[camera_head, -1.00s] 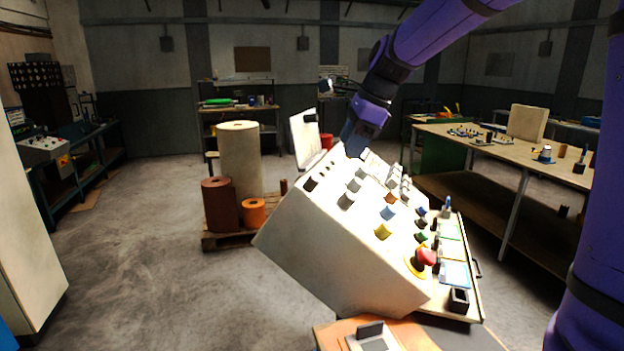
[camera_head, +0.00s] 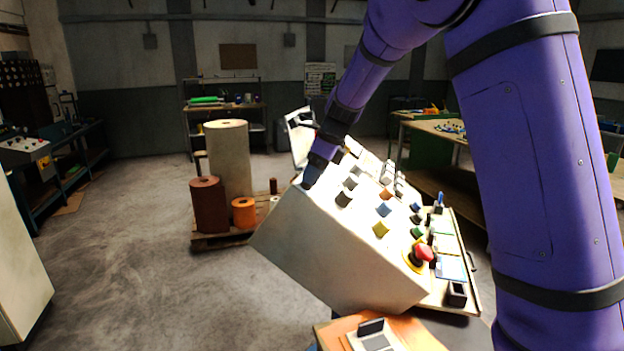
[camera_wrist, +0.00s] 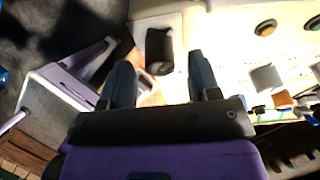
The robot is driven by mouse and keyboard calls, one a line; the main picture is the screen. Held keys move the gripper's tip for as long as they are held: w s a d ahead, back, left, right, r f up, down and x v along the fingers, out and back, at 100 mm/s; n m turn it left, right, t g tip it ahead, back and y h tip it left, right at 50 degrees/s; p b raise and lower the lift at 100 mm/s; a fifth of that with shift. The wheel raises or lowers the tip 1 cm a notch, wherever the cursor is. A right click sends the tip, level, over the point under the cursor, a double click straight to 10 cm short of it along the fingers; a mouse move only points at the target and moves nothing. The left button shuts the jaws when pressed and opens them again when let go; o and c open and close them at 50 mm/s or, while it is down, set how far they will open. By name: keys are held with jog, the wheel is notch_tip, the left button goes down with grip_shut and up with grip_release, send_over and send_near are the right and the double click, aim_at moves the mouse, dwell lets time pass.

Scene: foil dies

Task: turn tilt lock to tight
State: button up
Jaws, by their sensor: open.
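A pale sloped control console (camera_head: 330,250) stands in front of me, with several knobs and switches on its top. My gripper (camera_head: 310,182) is at the console's upper left corner, pointing down. In the wrist view, my gripper (camera_wrist: 159,64) has its two fingers apart with nothing held between them. A black knob (camera_wrist: 160,50) lies just beyond the fingertips, roughly in line with the gap. My gripper hides this corner in the head view. No label is readable, so I cannot tell which control is the tilt lock or its setting.
A pallet (camera_head: 215,241) with rolls stands behind left. The floor at left is clear. My arm covers the right side.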

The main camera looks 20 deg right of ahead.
jog(key=shift+x, duration=1.15)
jog(key=c, duration=0.9)
